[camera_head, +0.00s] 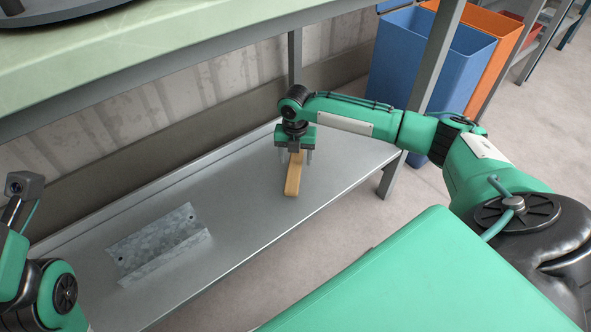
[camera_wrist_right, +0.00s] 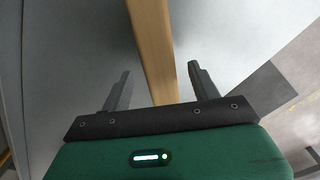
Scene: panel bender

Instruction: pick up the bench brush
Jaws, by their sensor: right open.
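The bench brush (camera_head: 293,178) shows as a pale wooden bar lying on the grey lower shelf, its far end hidden under my right gripper. I cannot make out any bristles. My right gripper (camera_head: 296,156) points down over the far part of the bar, its fingers on either side. In the right wrist view the wooden bar (camera_wrist_right: 153,40) runs from the top edge down between the two open fingers of the gripper (camera_wrist_right: 159,68). Gaps show on both sides of the bar. Part of my left arm is at the left edge of the head view, but its gripper fingers are not seen.
The grey metal shelf (camera_head: 240,220) also holds a bent galvanized sheet part (camera_head: 160,243). A green tabletop (camera_head: 150,50) overhangs the shelf at the back. A table leg (camera_head: 436,57) stands behind my right arm. Blue (camera_head: 425,65) and orange (camera_head: 497,30) bins stand beyond it.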

